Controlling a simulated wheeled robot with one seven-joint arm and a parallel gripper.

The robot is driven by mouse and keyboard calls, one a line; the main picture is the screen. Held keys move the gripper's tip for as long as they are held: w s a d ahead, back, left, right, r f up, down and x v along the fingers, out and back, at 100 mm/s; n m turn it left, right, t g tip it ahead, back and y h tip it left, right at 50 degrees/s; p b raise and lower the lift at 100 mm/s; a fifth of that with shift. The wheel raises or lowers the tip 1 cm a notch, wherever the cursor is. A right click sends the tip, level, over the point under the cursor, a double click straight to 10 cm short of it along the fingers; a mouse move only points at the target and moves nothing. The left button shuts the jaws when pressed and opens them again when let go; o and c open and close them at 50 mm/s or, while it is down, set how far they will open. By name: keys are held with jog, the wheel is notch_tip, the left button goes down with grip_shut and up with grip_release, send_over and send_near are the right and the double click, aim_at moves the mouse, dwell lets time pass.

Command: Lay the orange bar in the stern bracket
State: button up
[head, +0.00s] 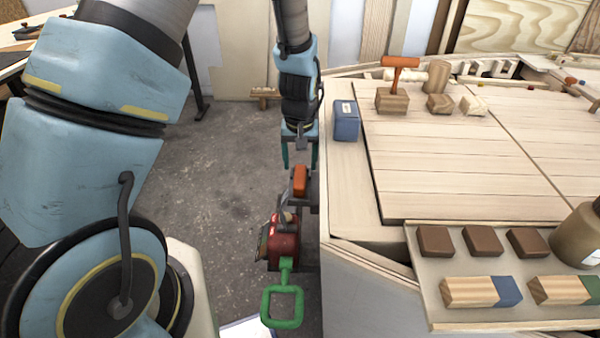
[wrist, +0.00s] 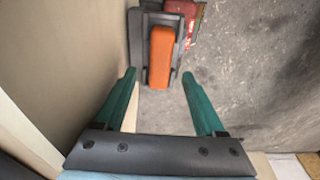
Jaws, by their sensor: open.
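My gripper (head: 299,158) points down just above and behind the bar in the head view. In the wrist view its teal fingers (wrist: 159,75) are spread apart, one on each side of the bar's line, and nothing is held. I cannot tell how deep the bar sits.
A red device (head: 284,243) with a green handle (head: 283,307) hangs close in front of the bracket. The hull deck (head: 450,160) is to the right, with a blue block (head: 346,120) near its edge and a tray (head: 425,280) of blocks. Open floor (head: 225,180) lies left.

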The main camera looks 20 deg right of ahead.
aim_at(300, 179)
notch_tip(300, 179, up, 6)
jog(key=shift+s+a+r, duration=0.15)
jog(key=shift+s+a, duration=0.05)
jog(key=shift+s, duration=0.15)
jog(key=s+a+r+n, duration=0.1)
jog(key=a+r, duration=0.2)
jog(key=a, duration=0.7)
jog(key=a+r+n, duration=0.1)
jog(key=a+r, duration=0.2)
jog(key=a, duration=0.6)
jog(key=s+a+r+n, duration=0.1)
jog(key=a+r, duration=0.2)
jog(key=a, duration=0.7)
jog(key=shift+s+a+n, duration=0.3)
jog(key=shift+s+n, duration=0.05)
jog(key=shift+n, duration=0.05)
jog(key=shift+r, duration=0.15)
notch_tip(300, 179, up, 8)
jog(key=p, duration=0.8)
jog(key=shift+r, duration=0.1)
